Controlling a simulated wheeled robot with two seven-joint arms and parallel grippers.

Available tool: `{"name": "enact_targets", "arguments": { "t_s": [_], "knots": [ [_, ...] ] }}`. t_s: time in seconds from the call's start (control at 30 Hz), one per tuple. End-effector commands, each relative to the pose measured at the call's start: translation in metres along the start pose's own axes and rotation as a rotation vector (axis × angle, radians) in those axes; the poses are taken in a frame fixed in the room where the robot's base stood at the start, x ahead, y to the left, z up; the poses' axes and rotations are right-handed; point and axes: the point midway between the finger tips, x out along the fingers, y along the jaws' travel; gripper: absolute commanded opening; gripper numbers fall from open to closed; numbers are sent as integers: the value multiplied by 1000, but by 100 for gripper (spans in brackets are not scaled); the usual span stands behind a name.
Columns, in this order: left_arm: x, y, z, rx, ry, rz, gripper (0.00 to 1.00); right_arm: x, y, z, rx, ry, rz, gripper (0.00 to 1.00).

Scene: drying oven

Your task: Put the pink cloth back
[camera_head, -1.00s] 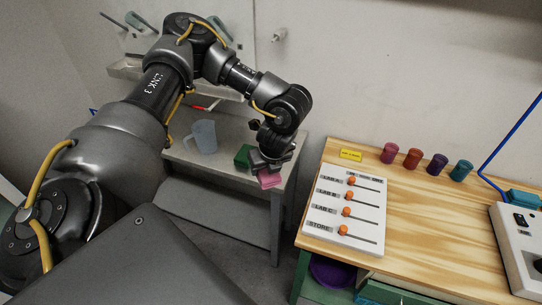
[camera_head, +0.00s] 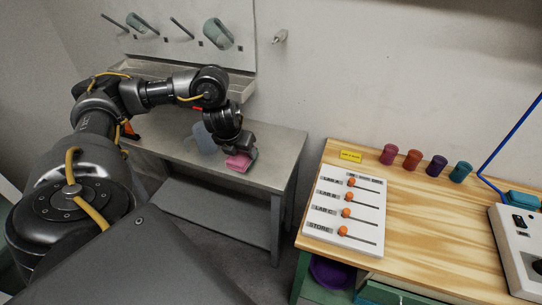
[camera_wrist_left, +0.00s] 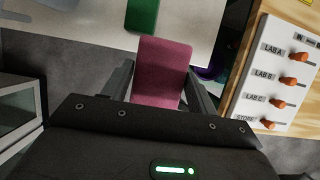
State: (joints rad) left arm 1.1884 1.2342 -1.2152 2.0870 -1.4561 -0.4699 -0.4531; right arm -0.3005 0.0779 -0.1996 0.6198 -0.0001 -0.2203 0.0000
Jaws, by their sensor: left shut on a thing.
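The pink cloth (camera_head: 240,163) is a small folded pink pad. My left gripper (camera_head: 236,153) is shut on it and holds it at the right part of the grey bench (camera_head: 270,175). I cannot tell from the head view whether it touches the bench. In the left wrist view the cloth (camera_wrist_left: 162,70) stands out between the two fingers, and a green block (camera_wrist_left: 142,14) lies beyond it. My arm hides most of the block in the head view. My right gripper is not in view.
A translucent jug (camera_head: 201,140) stands on the bench behind my wrist. A pegboard (camera_head: 190,30) with hanging items is above. To the right, a wooden table (camera_head: 430,215) holds a slider panel (camera_head: 343,212) and several coloured cups (camera_head: 413,159). A purple bowl (camera_head: 330,272) sits below.

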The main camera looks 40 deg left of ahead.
Motion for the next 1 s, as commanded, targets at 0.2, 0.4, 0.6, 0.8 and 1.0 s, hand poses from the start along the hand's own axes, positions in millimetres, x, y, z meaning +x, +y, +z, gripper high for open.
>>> {"name": "enact_targets", "arguments": {
  "t_s": [0.2, 0.4, 0.6, 0.8, 1.0],
  "knots": [
    [42, -22, 33, -6, 3, -2, 37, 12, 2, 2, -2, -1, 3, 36],
    [90, -39, 57, -7, 7, -2, 37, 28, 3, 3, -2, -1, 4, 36],
    [122, -47, 68, -6, 2, -1, 37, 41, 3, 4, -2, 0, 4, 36],
    [129, -49, 73, -3, 0, 0, 37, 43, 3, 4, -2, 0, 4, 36],
    [147, -53, 70, -4, 5, -2, 37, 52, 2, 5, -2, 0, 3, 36]
  ]
}}
